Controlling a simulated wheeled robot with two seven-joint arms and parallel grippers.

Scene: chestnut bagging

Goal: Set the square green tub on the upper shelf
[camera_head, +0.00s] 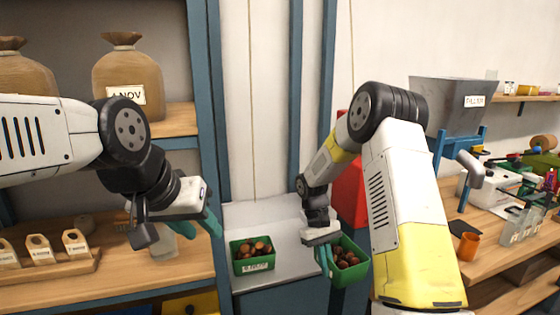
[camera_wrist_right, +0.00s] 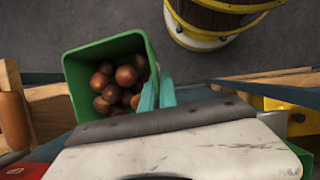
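A green tub (camera_head: 350,272) of chestnuts is in my right gripper (camera_head: 326,262). In the right wrist view the tub (camera_wrist_right: 75,85) looks square, with the teal fingers (camera_wrist_right: 156,96) at its right wall and dark floor below. It is tilted and clear of the counter in the head view. A second green tub (camera_head: 254,267) with chestnuts and a label stands on the grey counter. My left gripper (camera_head: 203,228) looks open and empty, in front of the left shelving. The upper shelf (camera_head: 176,122) there holds brown sacks (camera_head: 128,78).
Blue posts (camera_head: 205,100) edge the shelving. A grey hopper (camera_head: 455,105) and workbench (camera_head: 480,245) are at right. A yellow-banded barrel (camera_wrist_right: 215,20) stands on the floor.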

